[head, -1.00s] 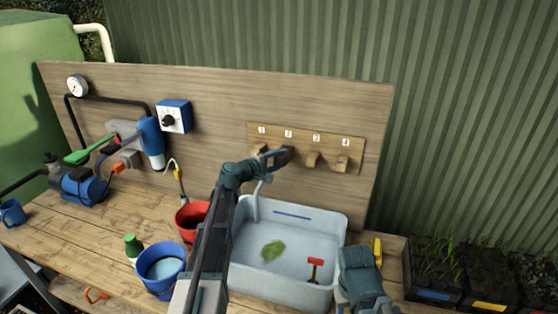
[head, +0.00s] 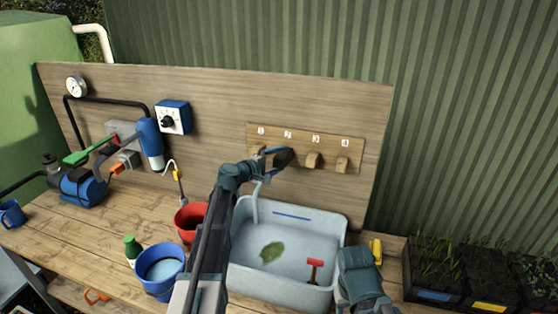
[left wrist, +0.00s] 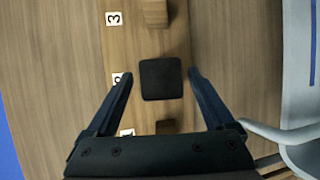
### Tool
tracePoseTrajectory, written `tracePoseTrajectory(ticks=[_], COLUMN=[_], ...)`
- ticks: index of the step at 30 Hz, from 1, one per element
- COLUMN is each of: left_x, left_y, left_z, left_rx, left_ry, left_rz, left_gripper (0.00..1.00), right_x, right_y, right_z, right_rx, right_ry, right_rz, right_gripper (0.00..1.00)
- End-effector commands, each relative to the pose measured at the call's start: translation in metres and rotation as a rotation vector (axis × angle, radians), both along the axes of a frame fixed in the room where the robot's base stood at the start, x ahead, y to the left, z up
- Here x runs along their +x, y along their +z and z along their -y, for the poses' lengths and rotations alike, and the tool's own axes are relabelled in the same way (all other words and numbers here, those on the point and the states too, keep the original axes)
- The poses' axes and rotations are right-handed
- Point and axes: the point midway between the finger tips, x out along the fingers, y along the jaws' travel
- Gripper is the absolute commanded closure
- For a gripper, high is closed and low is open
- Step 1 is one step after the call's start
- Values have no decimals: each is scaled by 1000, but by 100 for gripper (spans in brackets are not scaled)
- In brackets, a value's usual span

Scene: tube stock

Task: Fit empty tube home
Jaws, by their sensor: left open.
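My left gripper (head: 283,157) is in front of the wooden peg rack (head: 252,130), around the place marked 2. In the left wrist view its two fingers (left wrist: 160,92) stand apart, and a dark square-ended piece (left wrist: 161,79) sits between them, with gaps on both sides. I cannot tell whether this piece is a peg or something else. Wooden pegs show at 3 (head: 313,160) and 4 (head: 342,164); the one at 1 is partly hidden by my arm. I cannot pick out a tube for certain. Only a teal part of my right arm shows, without fingers.
A grey water basin (head: 337,228) with a green clump (head: 271,252) and a red-topped item (head: 315,265) lies below the rack. Red (head: 190,222) and blue (head: 161,270) buckets stand left of it. Plant trays (head: 436,296) stand at right. The board (head: 220,100) closes the back.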

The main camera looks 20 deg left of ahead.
Motion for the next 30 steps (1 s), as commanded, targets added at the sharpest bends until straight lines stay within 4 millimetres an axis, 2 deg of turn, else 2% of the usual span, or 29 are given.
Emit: tracePoseTrajectory(ticks=[12, 18, 24, 30], left_x=[-75, -102, -115, -116], left_y=[18, 24, 26, 26], left_z=[-37, -53, -60, -61], left_rx=[0, -1, -1, 0], left_ry=[3, 3, 1, 0], left_rz=[1, 0, 0, 1], left_gripper=[12, 12, 12, 12], right_x=[0, 0, 0, 0], right_y=[18, 23, 25, 25], right_z=[0, 0, 0, 0], right_rx=[0, 0, 0, 0], right_ry=[1, 1, 1, 1], right_rz=[0, 0, 0, 0], right_gripper=[50, 50, 50, 50])
